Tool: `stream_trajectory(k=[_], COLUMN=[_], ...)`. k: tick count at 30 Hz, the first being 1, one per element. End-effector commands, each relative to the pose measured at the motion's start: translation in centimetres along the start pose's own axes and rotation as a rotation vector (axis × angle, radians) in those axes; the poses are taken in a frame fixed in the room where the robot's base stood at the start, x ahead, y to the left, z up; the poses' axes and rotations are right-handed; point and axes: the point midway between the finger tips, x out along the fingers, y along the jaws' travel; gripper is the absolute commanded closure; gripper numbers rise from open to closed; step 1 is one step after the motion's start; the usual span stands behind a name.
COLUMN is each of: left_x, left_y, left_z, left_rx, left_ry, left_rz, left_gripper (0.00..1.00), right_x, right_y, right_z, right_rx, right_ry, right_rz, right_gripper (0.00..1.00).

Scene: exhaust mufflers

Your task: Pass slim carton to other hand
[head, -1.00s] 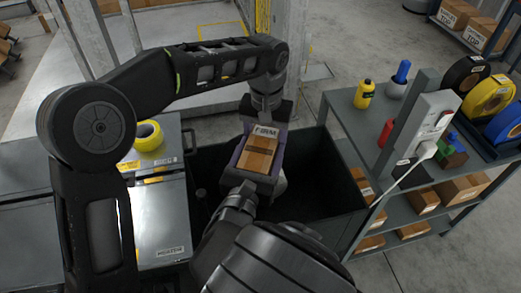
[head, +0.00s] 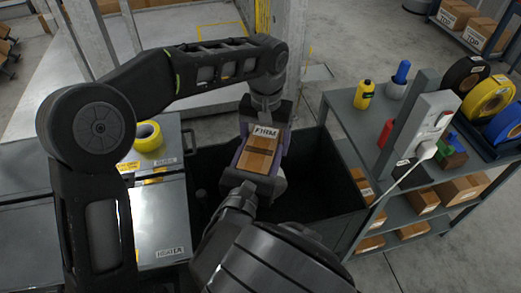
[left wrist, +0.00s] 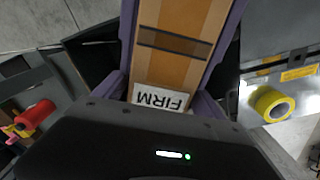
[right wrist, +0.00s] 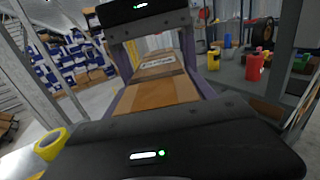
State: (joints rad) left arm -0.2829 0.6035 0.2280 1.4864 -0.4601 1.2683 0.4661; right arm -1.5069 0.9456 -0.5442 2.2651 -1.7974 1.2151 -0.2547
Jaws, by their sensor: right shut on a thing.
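The slim carton (head: 262,152) is brown with a dark tape band and a white label reading FIRM. It is held between my two grippers above the dark bin. My right gripper (head: 255,172) is shut on its near end. My left gripper (head: 266,122) comes from the far side, its fingers beside the labelled end. In the left wrist view the carton (left wrist: 172,65) runs between purple fingers, label close to the palm. Whether the left fingers press on it is unclear. The right wrist view shows the carton (right wrist: 160,85) reaching toward the left gripper's palm.
The dark open bin (head: 330,195) lies below. At right is a grey shelf bench (head: 345,110) with a yellow bottle (head: 365,94), tape rolls and small boxes. At left is a grey cabinet (head: 160,215) with a yellow tape roll (head: 148,136).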

Motion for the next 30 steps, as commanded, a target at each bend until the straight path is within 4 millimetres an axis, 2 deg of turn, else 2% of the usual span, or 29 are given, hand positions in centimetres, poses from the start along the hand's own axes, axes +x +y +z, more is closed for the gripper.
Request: stream_trajectory(k=[3,11,14,17,20,23,26,28,29,30], left_x=[0.0,-0.1,-0.8,-2.5,-5.4,-9.5,-14.7,-18.2,-19.3,-19.2], left_y=[0.0,0.0,-0.1,-0.4,-0.8,-1.6,-2.8,-4.7,-6.1,-8.5], left_z=[0.0,0.0,-0.4,-1.3,-2.5,-4.0,-5.4,-6.5,-7.0,-8.0], left_rx=[0.000,-0.002,-0.017,-0.051,-0.110,-0.190,-0.290,-0.382,-0.433,-0.499], left_ry=[-0.001,0.003,0.025,0.075,0.157,0.269,0.401,0.497,0.532,0.555], left_rz=[0.000,0.001,0.003,0.009,0.024,0.049,0.091,0.131,0.149,0.164], left_gripper=[0.11,0.11,0.11,0.11,0.11,0.11,0.11,0.11,0.11,0.11], right_x=[0.0,0.0,0.0,0.0,0.0,0.0,0.0,0.0,0.0,0.0], right_y=[0.0,0.0,0.0,0.0,0.0,0.0,0.0,0.0,0.0,0.0], right_z=[0.1,0.1,0.1,0.1,0.1,0.1,0.1,0.1,0.1,0.0], right_rx=[0.001,0.001,0.001,0.001,0.001,0.001,0.001,0.001,0.001,0.001], right_ry=[-0.002,-0.002,-0.002,-0.002,-0.002,-0.002,-0.002,-0.002,-0.002,-0.002], right_rz=[0.000,0.000,0.000,0.000,0.000,0.000,0.000,0.000,0.000,0.000], right_gripper=[0.93,0.93,0.93,0.93,0.93,0.93,0.93,0.93,0.93,0.93])
